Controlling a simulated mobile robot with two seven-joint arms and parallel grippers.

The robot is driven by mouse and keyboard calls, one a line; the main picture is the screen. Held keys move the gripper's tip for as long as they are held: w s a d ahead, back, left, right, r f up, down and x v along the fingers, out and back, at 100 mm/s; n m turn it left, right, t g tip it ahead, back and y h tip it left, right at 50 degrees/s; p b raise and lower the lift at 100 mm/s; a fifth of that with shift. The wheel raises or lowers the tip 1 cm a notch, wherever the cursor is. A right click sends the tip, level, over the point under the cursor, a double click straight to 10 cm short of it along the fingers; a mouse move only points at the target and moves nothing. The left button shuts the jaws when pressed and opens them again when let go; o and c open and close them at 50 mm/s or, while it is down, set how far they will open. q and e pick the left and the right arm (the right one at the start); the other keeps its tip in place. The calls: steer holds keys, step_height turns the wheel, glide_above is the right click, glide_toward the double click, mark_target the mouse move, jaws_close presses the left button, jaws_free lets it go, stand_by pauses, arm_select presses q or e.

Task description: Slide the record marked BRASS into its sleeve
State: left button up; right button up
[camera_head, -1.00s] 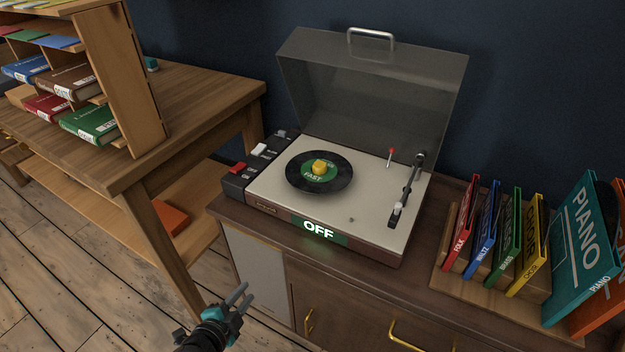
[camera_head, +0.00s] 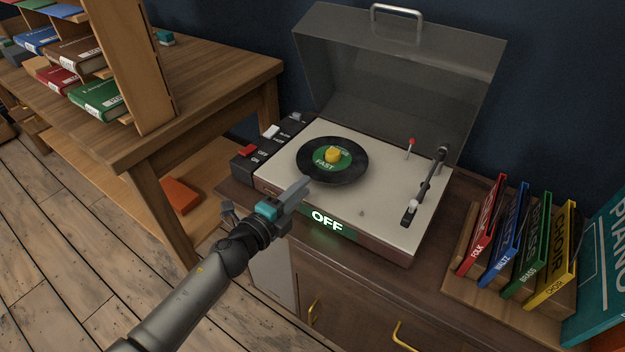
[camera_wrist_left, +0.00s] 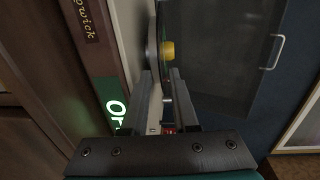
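A black record (camera_head: 350,168) with a green label lies flat on the turntable platter, a yellow knob (camera_head: 333,155) at its centre. The label's small print seems to read FAST; I cannot read BRASS on it. The green sleeve marked BRASS (camera_head: 530,245) stands in the rack between the blue and yellow sleeves. My left gripper (camera_head: 302,187) is above the turntable's front edge, short of the record. In the left wrist view its fingers (camera_wrist_left: 161,73) are apart with nothing between them, and the yellow knob (camera_wrist_left: 167,50) shows beyond. My right gripper is not in view.
The turntable (camera_head: 385,215) has its lid (camera_head: 400,85) raised; its front sign reads OFF (camera_head: 327,221). A tonearm (camera_head: 430,183) is at the right. The wooden rack (camera_head: 490,300) also holds FOLK, WALTZ and CHOIR sleeves, with a PIANO sleeve (camera_head: 605,270) beside it. A book-laden table stands left.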

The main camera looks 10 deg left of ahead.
mark_target(323, 167)
arm_select(q)
steer(key=shift+x, duration=1.1)
steer(key=shift+w+d+f, duration=0.1)
steer(key=shift+w+d, duration=0.1)
steer(key=shift+w, duration=0.4)
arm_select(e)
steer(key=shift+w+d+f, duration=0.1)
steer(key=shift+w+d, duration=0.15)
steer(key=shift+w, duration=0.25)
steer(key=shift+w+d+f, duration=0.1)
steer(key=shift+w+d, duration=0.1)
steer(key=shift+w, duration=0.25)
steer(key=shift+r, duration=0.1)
arm_select(q)
steer(key=shift+c, duration=1)
steer(key=shift+c, duration=1.1)
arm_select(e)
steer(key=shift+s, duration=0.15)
arm_select(q)
jaws_close()
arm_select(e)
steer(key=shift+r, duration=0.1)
arm_select(q)
steer(key=shift+r, duration=0.4)
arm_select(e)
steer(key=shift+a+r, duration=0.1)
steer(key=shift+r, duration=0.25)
